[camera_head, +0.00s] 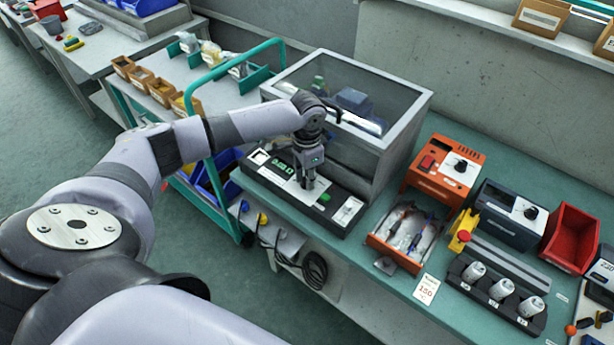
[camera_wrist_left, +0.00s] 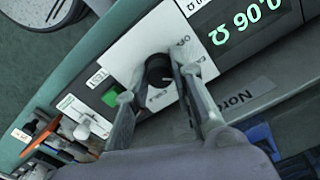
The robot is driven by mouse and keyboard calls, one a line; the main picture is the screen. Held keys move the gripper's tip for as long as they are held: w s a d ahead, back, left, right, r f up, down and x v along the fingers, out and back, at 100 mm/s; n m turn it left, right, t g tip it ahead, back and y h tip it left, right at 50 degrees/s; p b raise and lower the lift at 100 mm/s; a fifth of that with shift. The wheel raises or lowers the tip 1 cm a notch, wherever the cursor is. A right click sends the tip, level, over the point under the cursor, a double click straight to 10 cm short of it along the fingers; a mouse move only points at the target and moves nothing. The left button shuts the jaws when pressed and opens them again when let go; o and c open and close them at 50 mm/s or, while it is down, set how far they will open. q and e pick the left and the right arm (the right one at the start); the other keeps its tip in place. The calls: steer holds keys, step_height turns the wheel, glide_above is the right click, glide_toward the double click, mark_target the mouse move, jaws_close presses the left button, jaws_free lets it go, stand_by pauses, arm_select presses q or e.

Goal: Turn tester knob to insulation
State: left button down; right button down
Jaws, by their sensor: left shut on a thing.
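The tester (camera_head: 263,158) is a long dark panel with a white face and a lit green display, in front of a glass-topped cabinet. Its display (camera_wrist_left: 245,25) appears upside down in the left wrist view, showing an ohm reading that looks like 0.06. The black round knob (camera_wrist_left: 158,70) sits on the white plate beside the display. My left gripper (camera_head: 308,184) points down at the tester, its fingers (camera_wrist_left: 160,88) on either side of the knob and shut on it. The fingers hide the knob in the head view. My right gripper is not in view.
A green button (camera_head: 325,198) is close beside the gripper. The glass-topped cabinet (camera_head: 375,135) stands right behind. To the right are an orange unit (camera_head: 440,172), an orange tray (camera_head: 388,243) and a dark blue unit (camera_head: 508,216). A green-railed cart (camera_head: 222,185) is on the left.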

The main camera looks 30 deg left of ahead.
arm_select(q)
steer(key=shift+r+m+p, duration=0.15)
steer(key=shift+m+p, duration=1.05)
steer(key=shift+m, duration=0.3)
steer(key=shift+m+p, duration=0.55)
steer(key=shift+m, duration=0.55)
steer(key=shift+m+p, duration=0.45)
steer(key=shift+m, duration=0.95)
steer(key=c, duration=1.4)
jaws_free()
